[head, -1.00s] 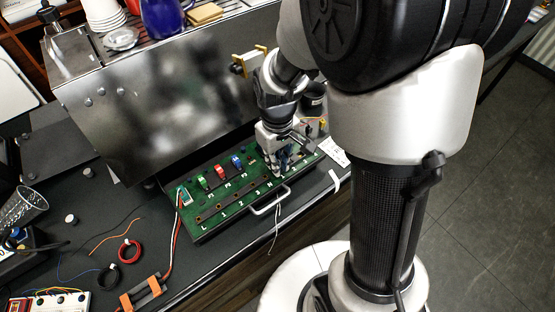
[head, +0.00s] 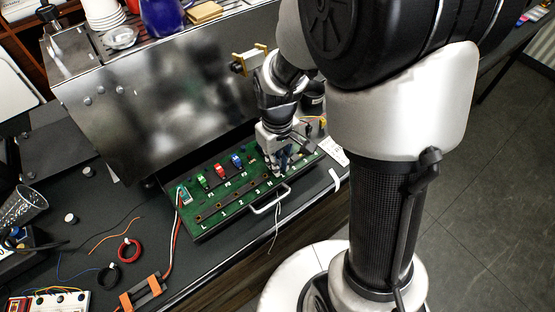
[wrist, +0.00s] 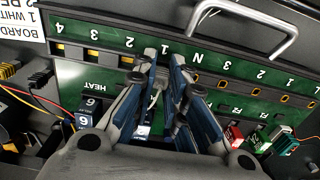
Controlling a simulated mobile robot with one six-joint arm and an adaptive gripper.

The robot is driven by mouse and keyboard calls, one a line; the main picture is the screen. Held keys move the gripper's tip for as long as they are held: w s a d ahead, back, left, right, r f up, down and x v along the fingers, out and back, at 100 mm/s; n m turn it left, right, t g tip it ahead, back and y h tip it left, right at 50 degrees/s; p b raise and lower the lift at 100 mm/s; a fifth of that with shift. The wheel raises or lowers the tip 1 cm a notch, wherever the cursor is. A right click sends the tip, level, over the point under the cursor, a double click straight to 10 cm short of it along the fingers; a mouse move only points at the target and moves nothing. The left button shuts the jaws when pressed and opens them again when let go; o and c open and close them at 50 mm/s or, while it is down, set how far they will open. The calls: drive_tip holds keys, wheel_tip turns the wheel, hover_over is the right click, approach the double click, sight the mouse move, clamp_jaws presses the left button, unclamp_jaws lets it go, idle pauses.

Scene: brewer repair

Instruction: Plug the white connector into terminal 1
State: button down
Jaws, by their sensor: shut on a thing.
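The green terminal board (head: 213,201) lies in an open drawer below the steel machine. My gripper (head: 277,170) is low over its right part, near the N mark; the wrist view shows its blue-padded fingers (wrist: 170,100) there too. They are shut on the white connector (wrist: 144,130), of which only a small pale part shows between them. Its tip is hidden, so I cannot tell whether it touches a slot. The wrist view shows a digit 1 on each side of N: one (wrist: 164,49) beside the fingers, another (wrist: 286,83) to the right, above gold slots.
Green, red (head: 220,171) and blue plugs stand along the board's back.

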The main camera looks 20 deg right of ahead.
drive_tip(key=c, duration=1.5)
unclamp_jaws()
drive_tip(key=shift+c, duration=0.2)
wheel_tip(320, 180, up, 12)
